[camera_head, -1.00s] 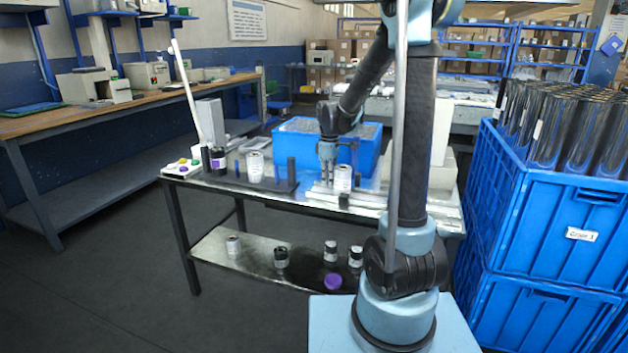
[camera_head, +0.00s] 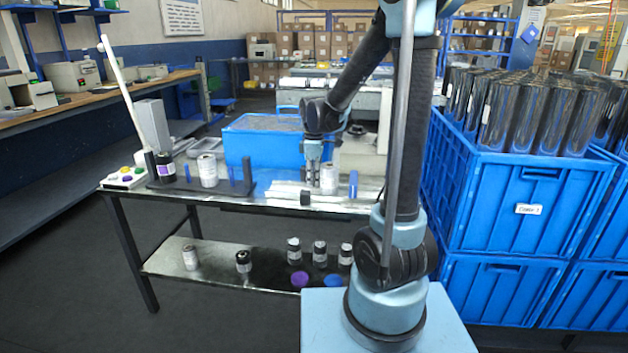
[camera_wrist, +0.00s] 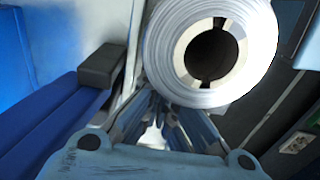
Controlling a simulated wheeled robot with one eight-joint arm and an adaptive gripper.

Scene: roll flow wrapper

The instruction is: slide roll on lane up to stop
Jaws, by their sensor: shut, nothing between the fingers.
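A white roll (camera_head: 328,180) stands upright on the pale lane (camera_head: 283,188) at the right part of the metal table. My gripper (camera_head: 313,184) is low beside it, on its left, with its fingers shut and empty. In the wrist view the roll (camera_wrist: 256,60) shows from above with its dark hollow core. The shut fingers (camera_wrist: 160,122) are close against its side there; I cannot tell if they touch. A blue upright piece (camera_head: 353,184) stands to the right of the roll; I cannot tell whether it is the stop.
A black block (camera_head: 305,198) sits at the lane's front. A blue bin (camera_head: 262,145) stands behind. Blue crates (camera_head: 495,205) with dark shiny rolls fill the right.

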